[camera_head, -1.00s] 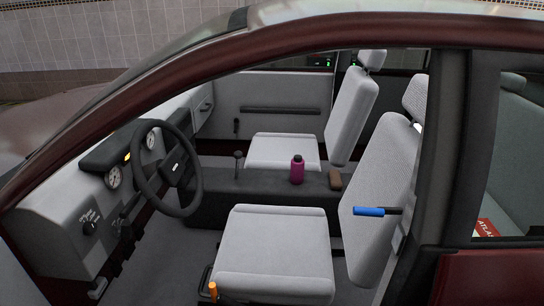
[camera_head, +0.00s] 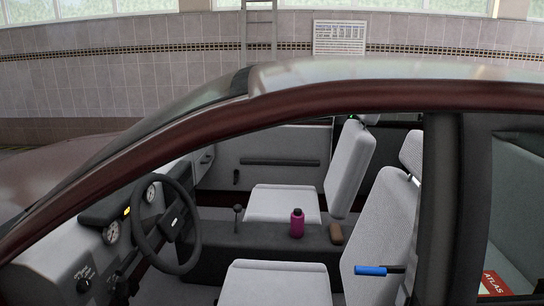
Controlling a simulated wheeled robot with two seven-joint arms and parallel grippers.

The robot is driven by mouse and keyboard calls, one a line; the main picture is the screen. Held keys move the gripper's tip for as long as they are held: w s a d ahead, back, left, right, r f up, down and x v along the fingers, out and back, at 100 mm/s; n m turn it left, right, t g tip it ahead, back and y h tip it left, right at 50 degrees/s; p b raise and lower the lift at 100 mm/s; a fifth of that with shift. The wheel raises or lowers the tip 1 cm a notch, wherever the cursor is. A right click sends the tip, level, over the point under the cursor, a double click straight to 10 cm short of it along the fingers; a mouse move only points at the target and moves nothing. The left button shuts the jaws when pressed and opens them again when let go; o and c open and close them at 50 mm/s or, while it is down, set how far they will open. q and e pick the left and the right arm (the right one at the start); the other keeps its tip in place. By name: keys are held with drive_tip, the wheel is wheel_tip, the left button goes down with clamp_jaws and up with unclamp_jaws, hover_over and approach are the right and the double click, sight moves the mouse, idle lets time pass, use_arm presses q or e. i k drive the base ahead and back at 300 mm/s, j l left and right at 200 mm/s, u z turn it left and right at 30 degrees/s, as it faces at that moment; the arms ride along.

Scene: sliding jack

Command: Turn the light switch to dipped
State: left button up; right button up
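The light switch (camera_head: 84,285) is a small dark rotary knob on the grey dashboard panel (camera_head: 50,262), at the lower left of the head view. Pale markings sit around and above it, too small to read, so I cannot tell its setting. The black steering wheel (camera_head: 168,226) stands to the right of the switch, with round gauges (camera_head: 111,232) behind it. Neither of my grippers shows in the head view.
The car's dark red door frame (camera_head: 300,103) arches over the opening. A magenta bottle (camera_head: 297,224) stands on the centre console (camera_head: 262,236). A ladder (camera_head: 259,30) and wall chart (camera_head: 339,37) are behind the car.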

sight(84, 284)
drive_tip(key=u, duration=1.25)
